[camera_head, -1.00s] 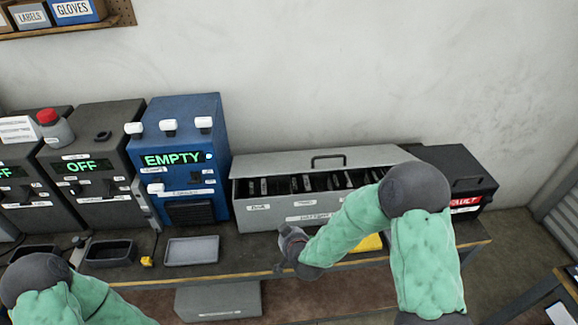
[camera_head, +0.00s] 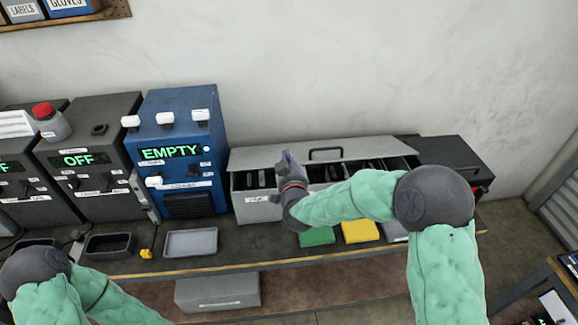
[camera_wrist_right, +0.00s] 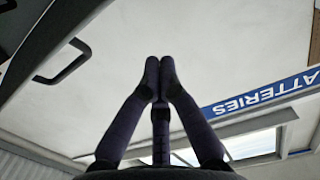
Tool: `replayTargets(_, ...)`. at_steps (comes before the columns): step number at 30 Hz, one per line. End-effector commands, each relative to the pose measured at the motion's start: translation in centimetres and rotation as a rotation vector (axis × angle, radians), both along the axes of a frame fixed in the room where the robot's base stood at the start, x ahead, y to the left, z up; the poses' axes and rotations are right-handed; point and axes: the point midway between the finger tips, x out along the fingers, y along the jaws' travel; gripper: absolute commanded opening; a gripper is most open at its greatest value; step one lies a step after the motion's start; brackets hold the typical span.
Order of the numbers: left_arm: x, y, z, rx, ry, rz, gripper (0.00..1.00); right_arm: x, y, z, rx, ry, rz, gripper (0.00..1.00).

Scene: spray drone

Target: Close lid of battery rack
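The battery rack (camera_head: 251,208) is a long grey box on the bench in the head view. Its grey lid (camera_head: 372,150) with a dark handle (camera_head: 325,153) is raised at the front, and dark batteries show in the gap below it. My right gripper (camera_head: 287,156) is at the left half of the rack, its tips overlapping the lid in the picture; contact cannot be told. In the right wrist view its two fingers (camera_wrist_right: 159,68) are together and empty, with a dark handle (camera_wrist_right: 62,62) to their left. My left gripper is out of view.
A blue machine reading EMPTY (camera_head: 178,150) stands left of the rack. A dark case (camera_head: 455,155) stands at its right. A grey tray (camera_head: 191,242), a green block (camera_head: 317,236) and a yellow block (camera_head: 360,231) lie in front on the bench.

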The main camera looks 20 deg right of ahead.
Motion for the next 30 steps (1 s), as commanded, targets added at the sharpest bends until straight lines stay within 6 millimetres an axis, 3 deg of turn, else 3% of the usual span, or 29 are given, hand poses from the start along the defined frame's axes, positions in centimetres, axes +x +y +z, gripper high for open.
replayTargets(6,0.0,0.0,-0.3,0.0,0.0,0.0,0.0,3.9,-1.0,-0.4,0.0,0.0,-0.001,0.0)
replayTargets(9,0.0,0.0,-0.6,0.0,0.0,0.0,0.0,2.9,-0.7,-2.1,-0.001,0.004,0.001,0.0)
replayTargets(15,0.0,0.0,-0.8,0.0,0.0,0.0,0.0,2.2,-0.6,-3.7,0.0,0.002,0.0,0.0)
replayTargets(30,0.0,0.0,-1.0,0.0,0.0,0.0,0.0,2.0,-0.5,-4.1,0.0,-0.002,0.0,0.0)
